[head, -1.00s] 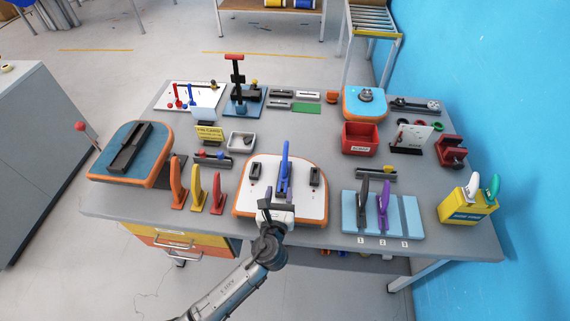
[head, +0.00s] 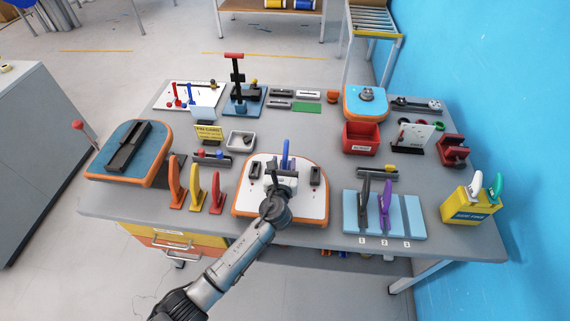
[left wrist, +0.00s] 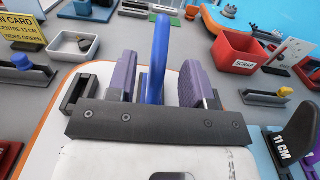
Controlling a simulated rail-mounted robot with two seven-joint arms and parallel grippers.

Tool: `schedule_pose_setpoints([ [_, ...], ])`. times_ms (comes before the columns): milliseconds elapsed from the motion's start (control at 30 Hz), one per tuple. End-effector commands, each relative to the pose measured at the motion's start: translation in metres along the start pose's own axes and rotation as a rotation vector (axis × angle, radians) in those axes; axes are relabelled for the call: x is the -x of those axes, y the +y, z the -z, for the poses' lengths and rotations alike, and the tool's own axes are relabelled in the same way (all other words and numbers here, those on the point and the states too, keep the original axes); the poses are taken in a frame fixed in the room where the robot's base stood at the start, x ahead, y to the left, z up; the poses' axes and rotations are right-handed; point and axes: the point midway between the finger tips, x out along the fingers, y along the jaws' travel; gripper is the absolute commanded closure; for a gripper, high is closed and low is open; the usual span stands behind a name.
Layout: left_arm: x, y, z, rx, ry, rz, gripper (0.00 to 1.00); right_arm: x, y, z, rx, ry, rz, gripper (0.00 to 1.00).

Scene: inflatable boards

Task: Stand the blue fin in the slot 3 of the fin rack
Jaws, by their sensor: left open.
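The blue fin (head: 285,150) stands upright on the white-topped board (head: 310,206) at the front middle of the table. It also shows in the left wrist view (left wrist: 159,45). My left gripper (head: 283,176) is open, its two fingers on either side of the blue fin, with small gaps visible. The arm hides the fin's lower part in the head view. The light blue fin rack (head: 352,218) lies to the right. A black fin (head: 363,205) stands in slot 1 and a purple fin (head: 385,208) in slot 2. Slot 3 (head: 410,215) is empty. My right gripper is not in view.
Orange, yellow and red fins (head: 195,192) stand left of the board. A yellow box (head: 468,209) with white and green fins stands right of the rack. A red bin (head: 360,138) is behind. Two small black blocks flank the blue fin.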

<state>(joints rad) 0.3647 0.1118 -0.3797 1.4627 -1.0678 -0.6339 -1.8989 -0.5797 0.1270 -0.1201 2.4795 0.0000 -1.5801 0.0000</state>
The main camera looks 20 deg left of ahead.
Motion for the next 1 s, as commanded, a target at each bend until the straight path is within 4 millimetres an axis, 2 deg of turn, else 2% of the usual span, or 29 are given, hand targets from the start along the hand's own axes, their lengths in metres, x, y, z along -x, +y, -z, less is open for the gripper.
schedule_pose_setpoints([
  [200,-0.026,0.000,0.002,-0.001,-0.001,-0.001,0.53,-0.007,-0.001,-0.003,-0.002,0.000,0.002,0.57],
  [567,-0.033,0.000,0.001,0.000,0.000,0.000,0.53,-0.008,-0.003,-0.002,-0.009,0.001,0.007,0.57],
  [1000,-0.032,0.000,0.001,0.000,0.000,0.000,0.94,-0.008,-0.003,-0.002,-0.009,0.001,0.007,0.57],
])
